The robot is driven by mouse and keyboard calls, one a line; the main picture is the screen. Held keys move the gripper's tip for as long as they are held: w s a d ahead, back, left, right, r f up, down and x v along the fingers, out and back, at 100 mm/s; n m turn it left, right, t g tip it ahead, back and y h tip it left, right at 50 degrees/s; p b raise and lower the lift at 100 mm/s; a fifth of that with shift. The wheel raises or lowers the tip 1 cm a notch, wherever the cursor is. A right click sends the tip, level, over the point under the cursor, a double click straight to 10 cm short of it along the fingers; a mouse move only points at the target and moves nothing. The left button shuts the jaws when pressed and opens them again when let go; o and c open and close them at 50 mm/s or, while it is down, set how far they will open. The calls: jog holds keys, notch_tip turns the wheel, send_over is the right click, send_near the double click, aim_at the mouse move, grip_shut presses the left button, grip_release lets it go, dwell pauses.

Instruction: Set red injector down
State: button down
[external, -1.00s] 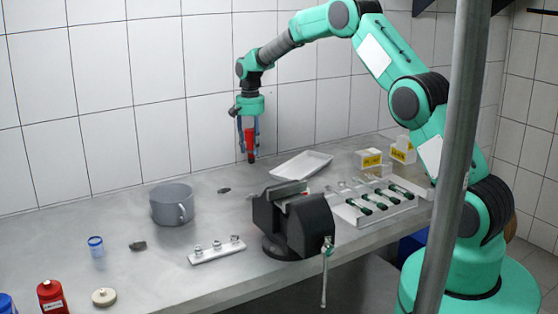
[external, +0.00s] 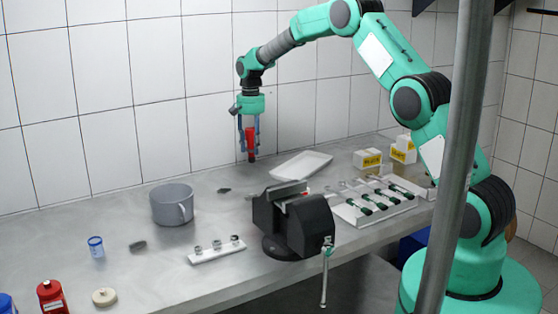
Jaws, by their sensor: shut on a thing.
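The red injector (external: 251,138) hangs upright in my gripper (external: 250,128), its dark tip pointing down. My gripper is shut on it. The injector is in the air over the back of the steel bench, behind the black vise (external: 292,222) and left of the white tray (external: 300,165). Its tip appears apart from the bench surface.
A grey pot (external: 172,204) stands to the left. A small white rack (external: 217,250) lies in front, and a rack with dark-green parts (external: 379,200) lies right of the vise. Yellow-and-white boxes (external: 368,159) stand at the back right.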

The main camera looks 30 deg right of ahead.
jog(key=s+d+r+n, duration=0.1)
jog(key=s+d+r, duration=0.1)
jog(key=s, duration=0.3)
jog(key=s+d+r+n, duration=0.1)
jog(key=s+r, duration=0.1)
jog(key=s, duration=0.4)
jog(key=s+a+f+b, duration=0.1)
jog(key=s+a+f, duration=0.15)
jog(key=a, duration=0.85)
jog(key=s+a+f, duration=0.1)
jog(key=s+a, duration=0.2)
jog(key=a, duration=0.9)
jog(key=s+a+f+b, duration=0.1)
jog(key=s+a+f, duration=0.15)
jog(key=a, duration=0.85)
jog(key=s+a+f+m, duration=0.1)
jog(key=s+a, duration=0.9)
jog(key=a, duration=0.3)
jog(key=s+a+f, duration=0.1)
jog(key=s+a, duration=0.9)
jog(key=a, duration=0.3)
jog(key=shift+f+m, duration=0.3)
jog(key=shift+m, duration=0.1)
jog(key=w+a+f+b, duration=0.1)
jog(key=w+a, duration=0.8)
jog(key=a, duration=0.3)
jog(key=shift+w+a+f, duration=0.25)
jog(key=shift+w+a, duration=0.05)
jog(key=shift+a, duration=0.05)
